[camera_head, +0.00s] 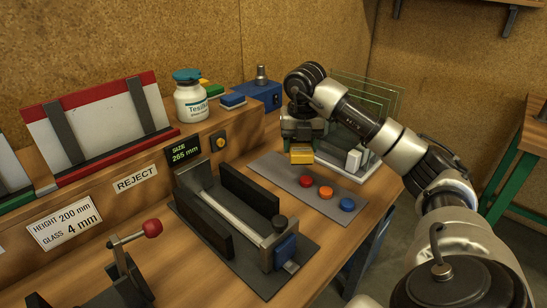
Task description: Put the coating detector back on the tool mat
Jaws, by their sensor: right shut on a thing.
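My right gripper (302,138) points down and is shut on a small yellow block with a dark upper part, the coating detector (301,157). The gripper hides part of it. It is held over or near the back end of a grey flat panel (272,166); I cannot tell whether it touches. No surface is clearly marked as the tool mat; this grey panel could be it. My left gripper is not in view.
The panel carries red, orange (326,192) and blue knobs. Glass panes (375,95) stand in a rack behind my right arm. A black-walled fixture (235,215) stands in front. A white bottle (190,98) and blue blocks sit on the ledge. A red-knobbed lever (152,228) is at front left.

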